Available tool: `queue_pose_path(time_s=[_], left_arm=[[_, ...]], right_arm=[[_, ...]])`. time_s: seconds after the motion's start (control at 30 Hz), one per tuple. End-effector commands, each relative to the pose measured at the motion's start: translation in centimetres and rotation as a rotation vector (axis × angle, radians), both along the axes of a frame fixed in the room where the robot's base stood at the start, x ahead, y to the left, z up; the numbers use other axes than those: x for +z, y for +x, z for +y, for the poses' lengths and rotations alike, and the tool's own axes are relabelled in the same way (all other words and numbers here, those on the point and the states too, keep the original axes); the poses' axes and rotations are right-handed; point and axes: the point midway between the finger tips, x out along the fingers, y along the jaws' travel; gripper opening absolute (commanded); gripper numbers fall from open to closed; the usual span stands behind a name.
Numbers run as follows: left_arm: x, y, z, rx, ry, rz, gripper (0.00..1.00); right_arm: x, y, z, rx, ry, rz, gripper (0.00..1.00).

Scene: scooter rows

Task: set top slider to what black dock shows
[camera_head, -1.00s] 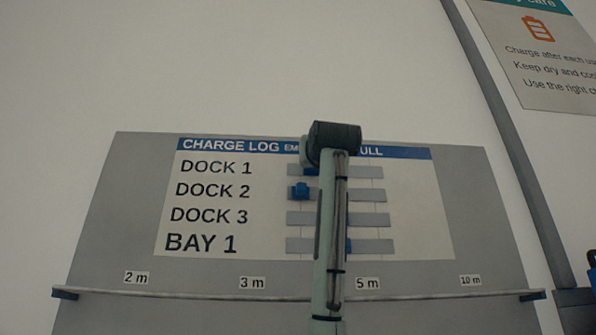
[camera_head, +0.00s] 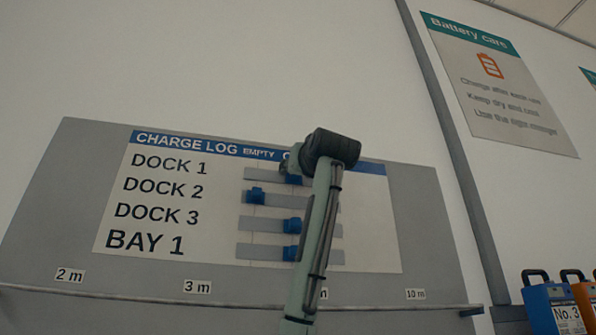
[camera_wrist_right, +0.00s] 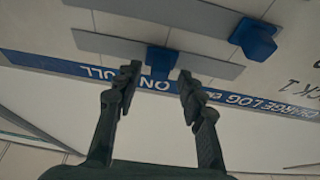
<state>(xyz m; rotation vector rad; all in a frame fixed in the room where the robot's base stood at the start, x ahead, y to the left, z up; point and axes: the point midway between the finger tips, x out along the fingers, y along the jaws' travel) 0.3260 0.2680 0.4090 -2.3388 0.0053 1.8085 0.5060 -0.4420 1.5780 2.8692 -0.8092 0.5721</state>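The charge log board (camera_head: 85,190) is on the wall in the head view, with rows Dock 1, Dock 2, Dock 3 and Bay 1. The top slider's blue knob (camera_head: 293,179) is in the Dock 1 row, partly hidden by my right arm. The right wrist view shows this knob (camera_wrist_right: 161,60) upside down, just beyond and between the fingertips. My right gripper (camera_wrist_right: 158,76) is open, a finger to each side of the knob; contact is not clear. In the head view its fingers are hidden behind the wrist. My left gripper and a black dock are not in view.
Below the top row are other blue knobs for Dock 2 (camera_head: 256,195), Dock 3 (camera_head: 291,226) and Bay 1 (camera_head: 290,253). A rail (camera_head: 130,299) runs below the rows. Blue (camera_head: 546,303) and orange (camera_head: 582,296) cases with handles stand at lower right. A Battery care sign (camera_head: 500,90) hangs right.

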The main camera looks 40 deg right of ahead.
Motion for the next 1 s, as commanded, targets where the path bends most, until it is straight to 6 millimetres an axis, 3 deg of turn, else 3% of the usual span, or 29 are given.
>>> queue_pose_path(time_s=[0.27,0.7,1.0], left_arm=[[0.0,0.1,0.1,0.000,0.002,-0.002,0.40],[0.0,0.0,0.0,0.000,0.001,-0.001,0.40],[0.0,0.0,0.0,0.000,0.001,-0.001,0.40]], right_arm=[[-0.4,-0.8,0.5,-0.001,-0.001,-0.002,0.40],[-3.7,-7.7,4.7,0.000,-0.001,-0.003,0.40],[-4.6,-9.5,5.8,0.000,0.000,0.000,0.40]])
